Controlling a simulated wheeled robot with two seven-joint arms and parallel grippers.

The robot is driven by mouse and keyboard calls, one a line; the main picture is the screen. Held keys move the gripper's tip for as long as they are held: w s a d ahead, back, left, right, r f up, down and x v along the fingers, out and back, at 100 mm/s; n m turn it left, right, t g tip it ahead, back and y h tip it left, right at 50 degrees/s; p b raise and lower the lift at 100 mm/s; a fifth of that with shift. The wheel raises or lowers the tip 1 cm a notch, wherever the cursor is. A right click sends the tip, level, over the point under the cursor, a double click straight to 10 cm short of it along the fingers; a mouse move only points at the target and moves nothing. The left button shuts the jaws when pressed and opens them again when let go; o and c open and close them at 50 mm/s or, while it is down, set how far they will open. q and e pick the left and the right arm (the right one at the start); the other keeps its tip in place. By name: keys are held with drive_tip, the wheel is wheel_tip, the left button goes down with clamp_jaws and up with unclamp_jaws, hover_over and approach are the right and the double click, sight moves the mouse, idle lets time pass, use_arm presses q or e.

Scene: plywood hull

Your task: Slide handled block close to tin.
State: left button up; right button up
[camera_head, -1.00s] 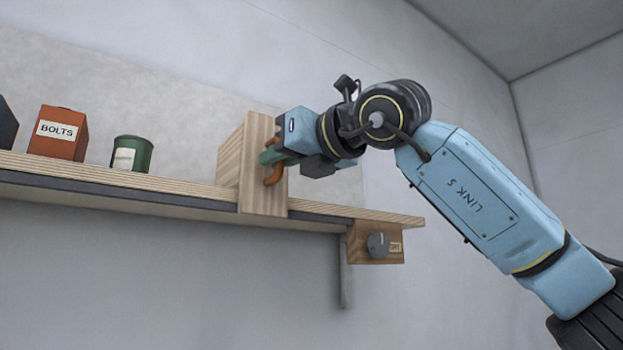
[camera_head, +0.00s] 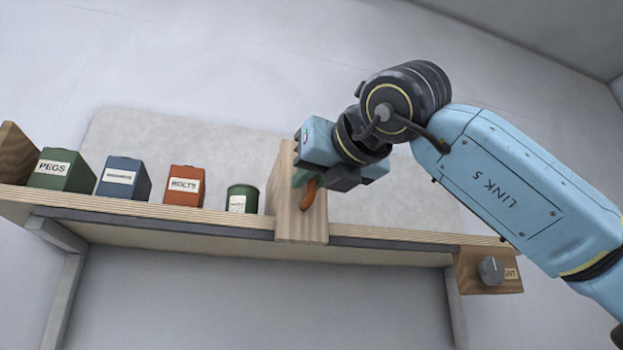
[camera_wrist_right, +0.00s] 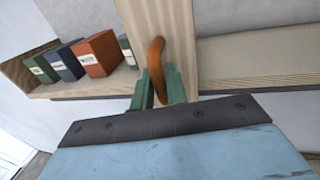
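The handled block (camera_head: 288,215) is a pale wooden block with a curved orange handle (camera_head: 308,193), upright at the shelf's front edge. The green tin (camera_head: 243,195) with a pale label stands just left of it, with a small gap. My right gripper (camera_head: 304,180) is at the block's front face. In the right wrist view, its green fingers (camera_wrist_right: 159,90) lie on either side of the orange handle (camera_wrist_right: 156,62) and appear shut on it. The tin (camera_wrist_right: 128,52) shows partly there, beside the block (camera_wrist_right: 178,30). My left gripper is in neither view.
Left of the tin on the shelf (camera_head: 385,238) stand an orange BOLTS box (camera_head: 184,187), a blue box (camera_head: 123,178) and a green PEGS box (camera_head: 64,170). A wooden panel with a grey knob (camera_head: 490,270) hangs under the right end. The shelf right of the block is clear.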

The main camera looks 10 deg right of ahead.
drive_tip(key=shift+o, duration=1.2)
drive_tip(key=shift+s, duration=0.1)
